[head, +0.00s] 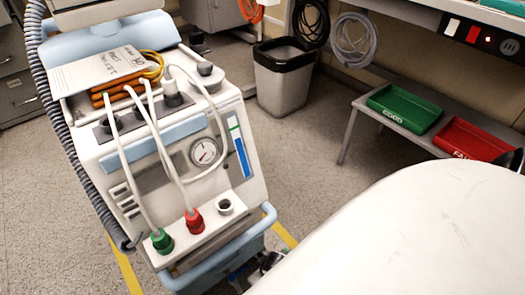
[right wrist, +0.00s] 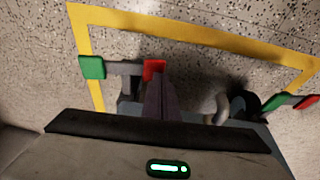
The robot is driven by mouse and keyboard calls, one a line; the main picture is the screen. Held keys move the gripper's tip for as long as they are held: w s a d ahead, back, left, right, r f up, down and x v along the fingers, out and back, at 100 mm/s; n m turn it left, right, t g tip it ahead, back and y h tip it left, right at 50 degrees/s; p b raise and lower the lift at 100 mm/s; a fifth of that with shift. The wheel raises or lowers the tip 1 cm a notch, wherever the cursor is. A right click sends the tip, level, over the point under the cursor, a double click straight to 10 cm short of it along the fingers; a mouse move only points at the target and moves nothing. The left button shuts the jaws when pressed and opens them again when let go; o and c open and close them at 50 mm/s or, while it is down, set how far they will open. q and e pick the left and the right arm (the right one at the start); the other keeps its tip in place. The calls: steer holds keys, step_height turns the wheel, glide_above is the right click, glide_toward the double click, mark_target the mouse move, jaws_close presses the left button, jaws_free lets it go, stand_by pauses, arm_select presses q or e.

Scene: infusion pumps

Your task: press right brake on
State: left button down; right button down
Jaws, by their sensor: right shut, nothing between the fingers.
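In the right wrist view, one caster brake has a green pedal (right wrist: 92,67) and a red pedal (right wrist: 153,70) on a grey bar. A second brake at the right edge has a green pedal (right wrist: 272,103) and a red pedal (right wrist: 305,102). I cannot tell which is the task's right brake. My right gripper (right wrist: 159,86) is shut and empty, its tips at the lower edge of the first red pedal; contact is unclear. In the head view, the pump cart (head: 180,160) stands at left, and its brake pedals are not clearly visible. My left gripper is out of view.
Yellow floor tape (right wrist: 200,32) runs around the cart's base. A waste bin (head: 283,88) stands behind the cart. At right, a low bench (head: 352,135) holds a green tray (head: 405,104) and a red tray (head: 468,142). Speckled floor is clear between cart and bench.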

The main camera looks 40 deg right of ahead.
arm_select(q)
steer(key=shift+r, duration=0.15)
arm_select(e)
steer(key=shift+a+f, duration=0.1)
stand_by(0.3)
